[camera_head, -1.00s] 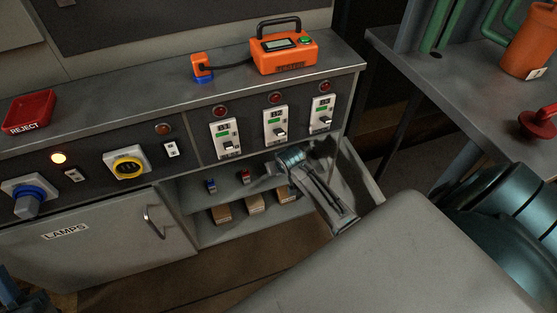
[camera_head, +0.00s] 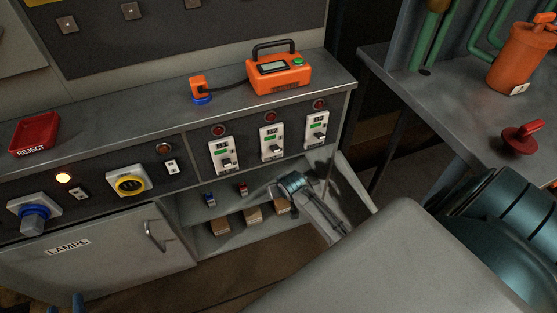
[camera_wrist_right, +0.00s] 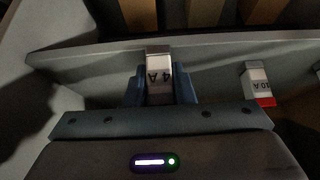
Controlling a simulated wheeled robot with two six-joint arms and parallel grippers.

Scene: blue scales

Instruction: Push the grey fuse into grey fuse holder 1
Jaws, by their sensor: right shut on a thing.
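A grey-and-white fuse marked 4 A (camera_wrist_right: 158,72) stands between the two blue fingers of my right gripper (camera_wrist_right: 160,88), which is shut on it. In the head view my right gripper (camera_head: 293,183) is at the right end of the open shelf under the panel; the fuse cannot be made out there. Three white switch modules with levers (camera_head: 222,156) (camera_head: 271,143) (camera_head: 316,129) sit on the panel front above. Their labels are too small to read, so I cannot tell which is grey fuse holder 1.
A blue fuse (camera_head: 209,200) and a red fuse (camera_head: 243,189), marked 10 A in the wrist view (camera_wrist_right: 258,84), stand on the shelf, with brown blocks (camera_head: 252,215) below. An orange tester (camera_head: 279,75) and a red reject tray (camera_head: 35,133) are on the counter.

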